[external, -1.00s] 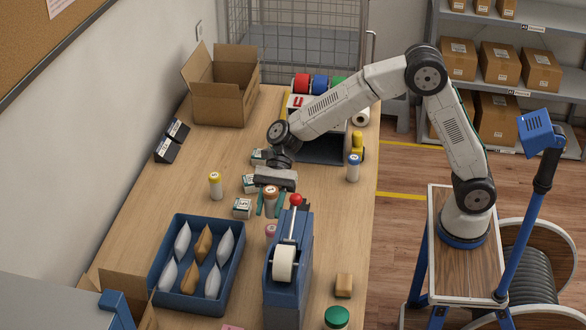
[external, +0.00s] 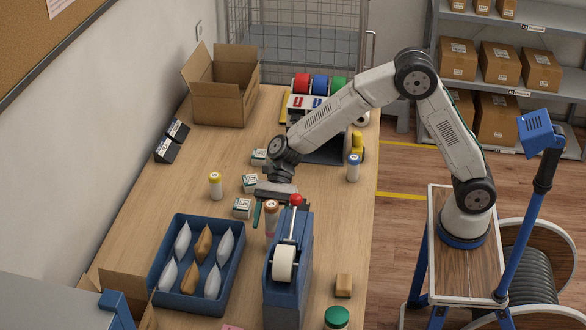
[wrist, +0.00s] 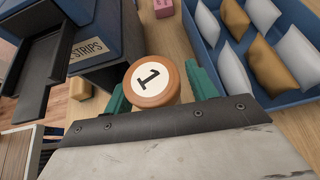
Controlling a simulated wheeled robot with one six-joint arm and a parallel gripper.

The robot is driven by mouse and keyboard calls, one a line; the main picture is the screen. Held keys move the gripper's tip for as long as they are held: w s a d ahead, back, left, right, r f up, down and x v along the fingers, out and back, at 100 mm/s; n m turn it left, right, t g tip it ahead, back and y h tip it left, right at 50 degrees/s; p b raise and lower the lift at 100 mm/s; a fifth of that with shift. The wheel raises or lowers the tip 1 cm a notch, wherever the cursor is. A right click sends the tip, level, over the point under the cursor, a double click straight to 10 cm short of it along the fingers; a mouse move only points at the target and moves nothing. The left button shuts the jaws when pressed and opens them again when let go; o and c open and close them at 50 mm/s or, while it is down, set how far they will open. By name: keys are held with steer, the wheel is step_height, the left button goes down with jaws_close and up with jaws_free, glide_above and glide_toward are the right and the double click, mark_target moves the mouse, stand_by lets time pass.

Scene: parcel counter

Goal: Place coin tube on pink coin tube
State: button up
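A coin tube (external: 271,219) with a brown-orange cap stands upright between the green fingers of my gripper (external: 268,212). In the wrist view its round white label with a "1" (wrist: 152,79) faces the camera, with a finger of my gripper (wrist: 160,92) on each side.
The blue machine (external: 287,285) with its red-knobbed lever (external: 295,199) stands close on the right. A blue tray (external: 236,277) of pouches is at left. A yellow-capped tube (external: 215,187), small boxes (external: 242,208) and a blue-capped tube (external: 353,169) stand around.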

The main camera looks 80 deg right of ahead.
steer(key=shift+r, duration=0.1)
steer(key=shift+d+r, duration=0.25)
steer(key=w+v, duration=0.1)
steer(key=v, duration=1)
steer(key=s+d+r+n+h, duration=0.1)
steer(key=s+r+n+h, duration=0.15)
steer(key=s, duration=0.45)
steer(key=s+d+r+n+g+h, duration=0.1)
steer(key=s+n, duration=0.3)
steer(key=s, duration=0.3)
steer(key=s+d+r+n+h, duration=0.1)
steer(key=s+r+n+h, duration=0.15)
steer(key=s, duration=0.45)
steer(key=s+d+f+n+h, duration=0.1)
steer(key=s+d+n+h, duration=0.1)
steer(key=s, duration=0.4)
steer(key=s+d+f+n+t+h, duration=0.1)
steer(key=s+d+n+h, duration=0.1)
steer(key=s+d+n, duration=0.2)
steer(key=s+d+f+n+h, duration=0.1)
steer(key=s+d+n+h, duration=0.1)
steer(key=s, duration=0.6)
steer(key=shift+s+d+f+n+t, duration=0.25)
steer(key=shift+d+f+n+t, duration=0.05)
steer(key=shift+d+n, duration=0.55)
